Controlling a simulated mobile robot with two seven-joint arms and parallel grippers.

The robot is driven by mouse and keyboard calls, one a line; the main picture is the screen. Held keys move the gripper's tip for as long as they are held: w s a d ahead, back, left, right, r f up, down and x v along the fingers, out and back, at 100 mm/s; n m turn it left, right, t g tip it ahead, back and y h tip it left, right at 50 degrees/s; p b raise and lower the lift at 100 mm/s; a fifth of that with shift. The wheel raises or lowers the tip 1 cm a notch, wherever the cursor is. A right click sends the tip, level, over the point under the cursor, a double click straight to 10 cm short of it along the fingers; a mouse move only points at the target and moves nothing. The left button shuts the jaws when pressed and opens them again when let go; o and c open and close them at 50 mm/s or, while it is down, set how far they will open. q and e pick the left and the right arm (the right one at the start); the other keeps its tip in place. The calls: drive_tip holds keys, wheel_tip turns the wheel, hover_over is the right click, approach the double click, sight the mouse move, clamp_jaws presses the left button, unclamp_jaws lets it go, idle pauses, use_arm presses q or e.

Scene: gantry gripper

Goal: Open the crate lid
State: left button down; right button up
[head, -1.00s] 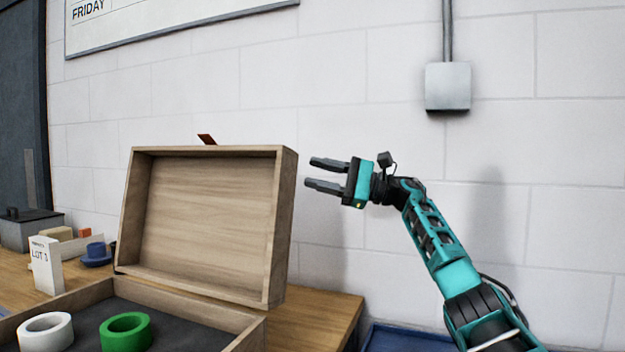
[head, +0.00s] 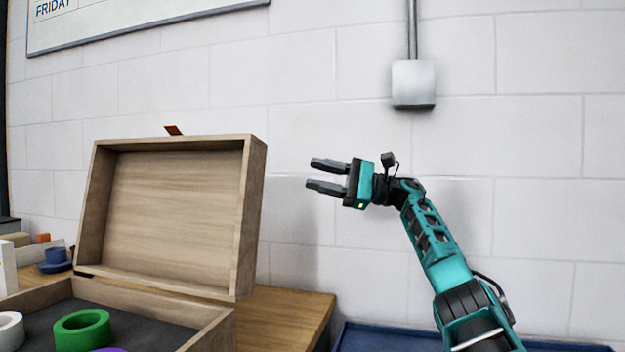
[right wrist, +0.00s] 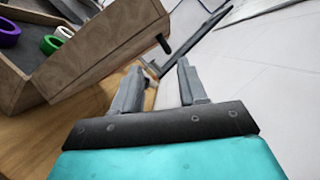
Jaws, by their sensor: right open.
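The wooden crate's lid (head: 170,215) stands raised and leans back at the crate's rear edge, its hollow inner side facing me. A small red-brown tab (head: 173,131) sticks up at its top edge. The crate body (head: 205,333) is open below it, with a dark lining. My right gripper (head: 326,175) is open and empty, to the right of the lid and apart from it, in front of the wall. In the right wrist view the open fingers (right wrist: 158,85) have the lid's side (right wrist: 100,50) to their left. My left gripper is not in view.
Inside the crate are a green tape roll (head: 83,330), part of a white roll (head: 10,330) and a purple edge. A grey wall box (head: 413,84) hangs above my right arm.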

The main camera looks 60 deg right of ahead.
drive_tip(key=shift+b+v, duration=0.95)
drive_tip(key=shift+v, duration=1.6)
drive_tip(key=shift+a+f, duration=0.15)
drive_tip(key=shift+f, duration=0.05)
